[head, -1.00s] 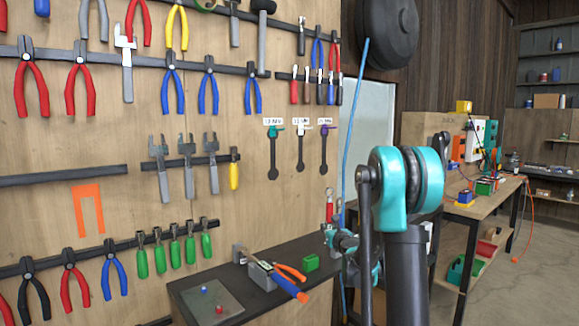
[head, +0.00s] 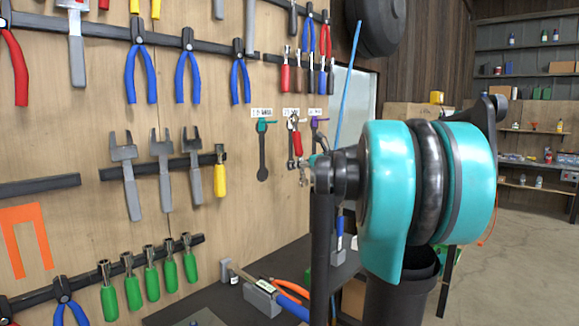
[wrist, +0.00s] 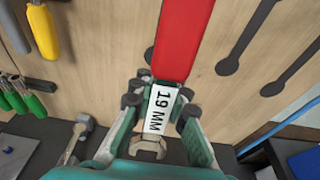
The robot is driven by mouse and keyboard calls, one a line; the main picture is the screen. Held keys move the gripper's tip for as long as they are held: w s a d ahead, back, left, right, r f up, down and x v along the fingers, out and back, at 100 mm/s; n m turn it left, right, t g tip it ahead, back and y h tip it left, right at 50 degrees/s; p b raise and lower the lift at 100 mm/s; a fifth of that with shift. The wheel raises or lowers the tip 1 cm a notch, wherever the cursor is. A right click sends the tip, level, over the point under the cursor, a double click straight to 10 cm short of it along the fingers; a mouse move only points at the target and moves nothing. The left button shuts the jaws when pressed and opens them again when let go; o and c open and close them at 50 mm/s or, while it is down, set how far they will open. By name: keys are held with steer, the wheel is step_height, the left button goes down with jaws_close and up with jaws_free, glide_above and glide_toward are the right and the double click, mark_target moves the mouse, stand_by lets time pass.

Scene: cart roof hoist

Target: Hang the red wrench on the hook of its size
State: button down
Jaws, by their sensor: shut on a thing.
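The red wrench (head: 297,142) is upright in the head view, in front of the middle of three labelled hook places. In the wrist view its red handle (wrist: 186,35) points up, with a "19 MM" label (wrist: 160,108) near my gripper. My gripper (wrist: 160,98) is shut on the wrench's lower part; in the head view my gripper (head: 308,176) is partly hidden by my arm. The teal hook (head: 263,126) and purple hook (head: 316,122) each have a dark wrench outline below. The middle hook is mostly covered by the wrench. The hook labels are too small to read surely.
Pliers and screwdrivers hang on the board left of the hooks. A dark bench (head: 250,268) below holds a hammer and a grey block (head: 262,298). The wooden board (head: 230,120) around the outlines is bare.

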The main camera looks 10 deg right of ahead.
steer(key=shift+r+x, duration=0.2)
steer(key=shift+x, duration=1.45)
steer(key=shift+r+x, duration=0.2)
steer(key=shift+x, duration=1.45)
steer(key=shift+r+x, duration=0.2)
steer(key=shift+x, duration=1.4)
steer(key=shift+w+a+f, duration=0.4)
steer(key=shift+w, duration=0.25)
steer(key=c, duration=1.4)
jaws_free()
